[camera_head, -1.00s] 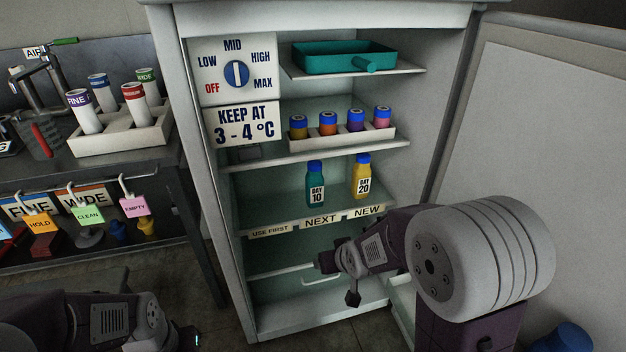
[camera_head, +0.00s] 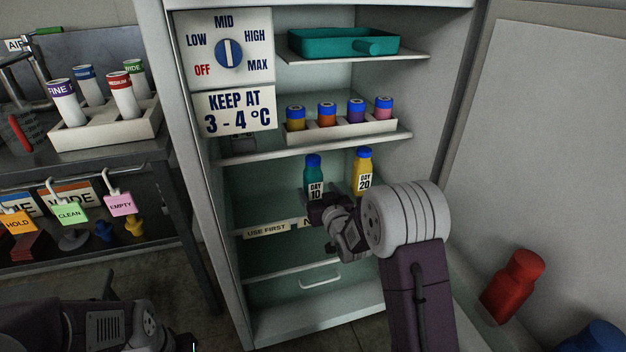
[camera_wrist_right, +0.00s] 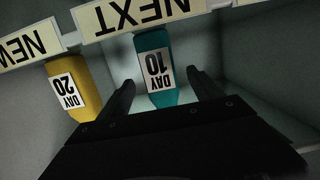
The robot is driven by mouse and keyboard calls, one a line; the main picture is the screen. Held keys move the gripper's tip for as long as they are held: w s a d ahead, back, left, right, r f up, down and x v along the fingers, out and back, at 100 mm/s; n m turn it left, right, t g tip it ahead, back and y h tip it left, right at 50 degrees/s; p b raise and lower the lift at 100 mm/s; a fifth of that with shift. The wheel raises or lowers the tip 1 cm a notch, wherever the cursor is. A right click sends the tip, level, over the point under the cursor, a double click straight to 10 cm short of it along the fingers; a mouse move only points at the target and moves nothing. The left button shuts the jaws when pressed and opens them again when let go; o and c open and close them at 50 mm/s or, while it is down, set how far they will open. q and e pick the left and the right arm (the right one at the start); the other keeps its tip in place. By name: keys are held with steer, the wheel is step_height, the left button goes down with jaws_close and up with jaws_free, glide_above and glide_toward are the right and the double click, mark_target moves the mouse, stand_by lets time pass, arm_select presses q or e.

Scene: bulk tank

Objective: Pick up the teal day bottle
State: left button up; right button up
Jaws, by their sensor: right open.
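The teal day bottle (camera_head: 313,173), with a blue cap and a "DAY 10" label, stands upright on the fridge's lower shelf. In the head view its lower part is hidden by my right gripper (camera_head: 319,199). In the right wrist view, which is upside down, the teal bottle (camera_wrist_right: 153,60) shows between the two spread fingers of my right gripper (camera_wrist_right: 161,79). The fingers are open, with a visible gap on each side of the bottle. My left arm shows at the bottom left of the head view; its gripper's jaws are not clear.
A yellow "DAY 20" bottle (camera_head: 363,171) stands close to the right of the teal one. Above are a white rack (camera_head: 347,132) of small bottles and a teal tray (camera_head: 342,42).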

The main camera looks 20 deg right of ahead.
mark_target(316, 188)
steer(key=w+b, duration=0.1)
steer(key=w, duration=0.1)
steer(key=w+f+b, duration=0.1)
steer(key=w, duration=0.2)
steer(key=shift+f+b, duration=0.15)
steer(key=shift+b, duration=0.15)
steer(key=shift+w, duration=0.1)
steer(key=c, duration=1.5)
steer(key=shift+r, duration=0.2)
jaws_close()
steer(key=shift+r, duration=0.1)
